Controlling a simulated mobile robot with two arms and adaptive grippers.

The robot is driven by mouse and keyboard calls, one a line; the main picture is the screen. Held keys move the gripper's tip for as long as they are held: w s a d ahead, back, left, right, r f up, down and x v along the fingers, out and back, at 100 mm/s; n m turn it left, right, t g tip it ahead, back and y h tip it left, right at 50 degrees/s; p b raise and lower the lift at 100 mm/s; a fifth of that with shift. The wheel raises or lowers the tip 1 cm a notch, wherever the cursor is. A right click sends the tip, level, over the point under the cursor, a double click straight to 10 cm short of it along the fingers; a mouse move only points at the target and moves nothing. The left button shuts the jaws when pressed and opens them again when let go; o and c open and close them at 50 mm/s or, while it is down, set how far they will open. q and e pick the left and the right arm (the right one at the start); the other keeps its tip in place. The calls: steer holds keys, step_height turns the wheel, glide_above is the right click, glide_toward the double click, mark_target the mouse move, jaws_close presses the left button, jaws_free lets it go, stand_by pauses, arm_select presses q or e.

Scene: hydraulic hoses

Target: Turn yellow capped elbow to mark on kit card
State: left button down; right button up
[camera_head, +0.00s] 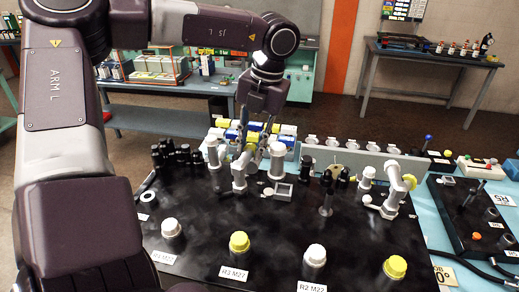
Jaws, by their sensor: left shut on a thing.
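My left gripper (254,150) reaches down from the upper left over the black work mat (270,225). It is shut on a grey elbow fitting (240,172) near the mat's back edge. Yellow shows between its fingers, likely the elbow's cap, mostly hidden by the fingers. My right gripper is not in view.
Capped grey cylinders with white and yellow tops stand along the mat's front, including a yellow one (240,242). Black fittings (176,155) cluster at the back left. A black upright piece (326,195) stands right of the gripper. The mat's middle is mostly clear.

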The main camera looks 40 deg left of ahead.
arm_select(q)
steer(key=shift+w+r, duration=0.1)
steer(key=c, duration=1.9)
jaws_free()
steer(key=shift+c, duration=0.2)
steer(key=shift+o, duration=1.4)
step_height(320, 180, up, 8)
steer(key=d, duration=0.1)
steer(key=shift+w+d, duration=0.15)
steer(key=shift+w, duration=0.15)
